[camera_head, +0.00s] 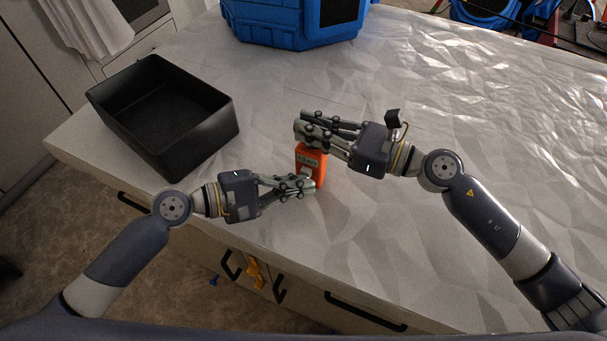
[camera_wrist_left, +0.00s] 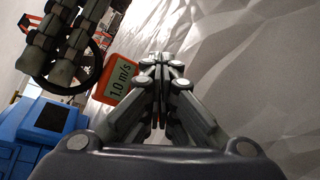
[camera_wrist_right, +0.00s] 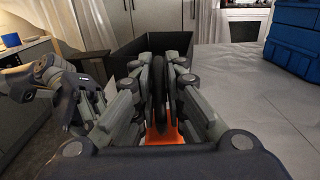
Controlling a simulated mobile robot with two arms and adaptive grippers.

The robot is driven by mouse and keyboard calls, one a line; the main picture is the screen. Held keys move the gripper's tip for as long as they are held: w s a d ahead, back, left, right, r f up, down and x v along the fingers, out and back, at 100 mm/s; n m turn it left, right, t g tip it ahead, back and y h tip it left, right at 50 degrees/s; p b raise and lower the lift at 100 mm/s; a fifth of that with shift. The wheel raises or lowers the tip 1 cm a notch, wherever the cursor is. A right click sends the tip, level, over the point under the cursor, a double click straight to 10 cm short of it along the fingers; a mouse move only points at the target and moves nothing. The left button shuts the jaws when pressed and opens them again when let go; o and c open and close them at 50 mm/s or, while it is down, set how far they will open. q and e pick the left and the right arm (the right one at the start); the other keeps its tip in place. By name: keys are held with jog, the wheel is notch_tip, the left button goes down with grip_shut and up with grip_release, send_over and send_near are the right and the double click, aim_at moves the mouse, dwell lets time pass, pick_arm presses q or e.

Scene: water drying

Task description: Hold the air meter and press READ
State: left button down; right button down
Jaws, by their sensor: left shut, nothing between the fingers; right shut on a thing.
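The air meter (camera_head: 309,158) is orange with a small display and stands upright near the front edge of the table. Its display reads 1.0 m/s in the left wrist view (camera_wrist_left: 119,80). My right gripper (camera_head: 302,130) is shut on the top of the meter, around its dark round fan head, which shows between the fingers in the right wrist view (camera_wrist_right: 160,82). My left gripper (camera_head: 312,184) is shut and empty, with its fingertips at the lower front of the meter. The fingertips hide part of the meter's face, and I cannot tell whether they touch it. The READ button cannot be made out.
A black open bin (camera_head: 205,136) stands at the left of the table and looks empty. A blue case (camera_head: 290,30) stands at the back. The silvery, crinkled tabletop (camera_head: 480,110) is clear on the right. Drawers with black handles lie below the front edge.

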pick_arm(q)
jog(key=shift+s+a, duration=0.1)
dwell(0.3)
jog(key=shift+s+a, duration=0.3)
jog(key=shift+s, duration=0.45)
jog(key=shift+s, duration=0.1)
jog(key=shift+s+a, duration=0.3)
jog(key=shift+s, duration=0.45)
jog(key=shift+s+a, duration=0.35)
jog(key=shift+s, duration=0.4)
jog(key=shift+s+a, duration=0.3)
jog(key=shift+s, duration=0.45)
pick_arm(e)
jog(key=c, duration=1.6)
grip_release()
jog(key=shift+o, duration=0.2)
